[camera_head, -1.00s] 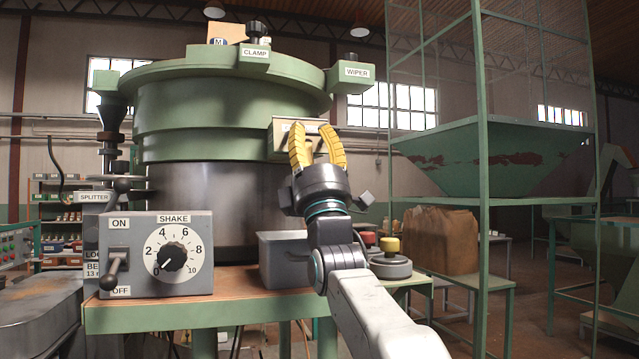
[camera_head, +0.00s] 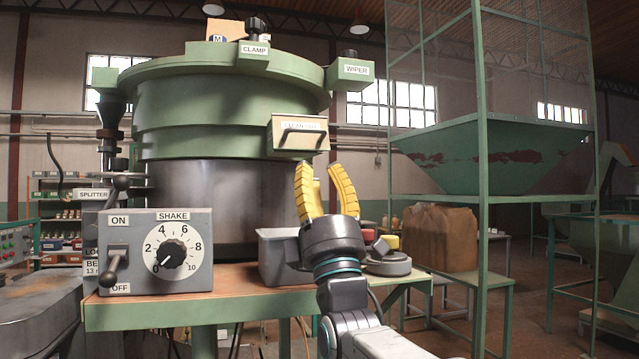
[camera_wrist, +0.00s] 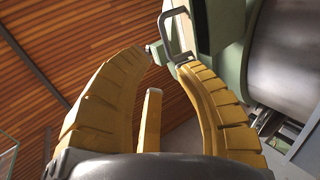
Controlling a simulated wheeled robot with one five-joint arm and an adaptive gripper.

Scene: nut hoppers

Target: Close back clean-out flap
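My gripper (camera_head: 320,170), with yellow ridged fingers, stands just below the flap, pointing up. Its fingers are apart with nothing between them. In the wrist view, the gripper (camera_wrist: 165,62) has the flap's handle (camera_wrist: 176,18) just beyond its right fingertip; I cannot tell if they touch.
A control box (camera_head: 157,285) with a SHAKE dial stands on the bench at left. A grey metal bin (camera_head: 274,258) sits behind my gripper. A green frame with a hopper (camera_head: 490,155) stands farther right.

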